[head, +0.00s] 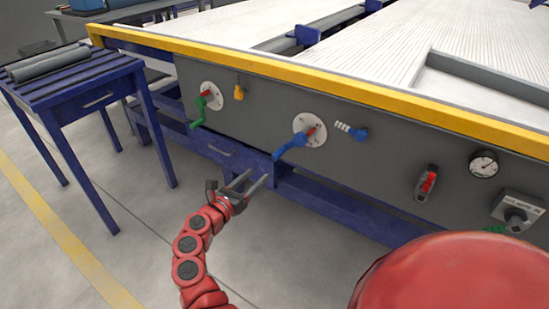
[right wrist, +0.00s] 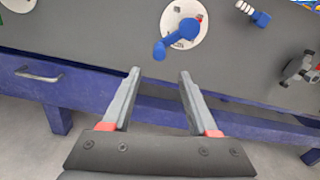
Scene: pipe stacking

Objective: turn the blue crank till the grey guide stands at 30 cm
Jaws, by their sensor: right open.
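The blue crank (head: 293,142) sits on a white round dial plate on the machine's grey front panel. Its arm points down-left, with a red mark by its hub. In the right wrist view the crank (right wrist: 177,40) is just beyond and above my fingertips. My right gripper (head: 256,181) is open and empty, below and left of the crank, apart from it. Its two fingers (right wrist: 157,73) are spread. A long grey bar (head: 490,80) on the white ribbed top may be the guide; its position in centimetres cannot be read. My left gripper is not in view.
A green crank (head: 199,112) on another dial and a yellow fitting (head: 239,93) are left of the blue crank. A blue-handled fitting (head: 358,134), red switch (head: 430,182) and gauge (head: 483,164) are right. A blue table (head: 85,88) with grey pipes stands left.

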